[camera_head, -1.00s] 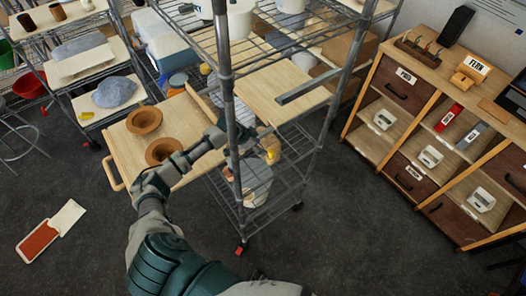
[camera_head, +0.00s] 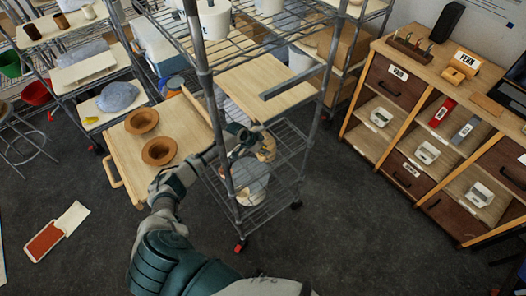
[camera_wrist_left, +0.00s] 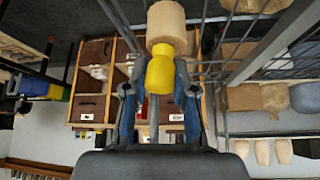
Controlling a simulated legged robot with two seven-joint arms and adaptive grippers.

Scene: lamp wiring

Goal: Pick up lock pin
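My left gripper (camera_head: 250,138) reaches in beside the front post of the wire rack. In the left wrist view its two blue-padded fingers (camera_wrist_left: 160,95) are spread. A yellow piece (camera_wrist_left: 160,72) with a tan, rounded end (camera_wrist_left: 166,22) lies between and just beyond the fingertips; it may be the lock pin, but I cannot be sure. A gap shows beside the left finger, so I see no firm grip. In the head view a tan piece (camera_head: 267,147) shows just right of the gripper. My right gripper is not in view.
The wire rack (camera_head: 205,85) has upright posts close to my left arm. A wooden board (camera_head: 275,85) with a grey bar is on its shelf. A wooden cart (camera_head: 120,160) with two brown bowls stands left. A wooden cabinet (camera_head: 440,130) stands right. Open floor lies in front.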

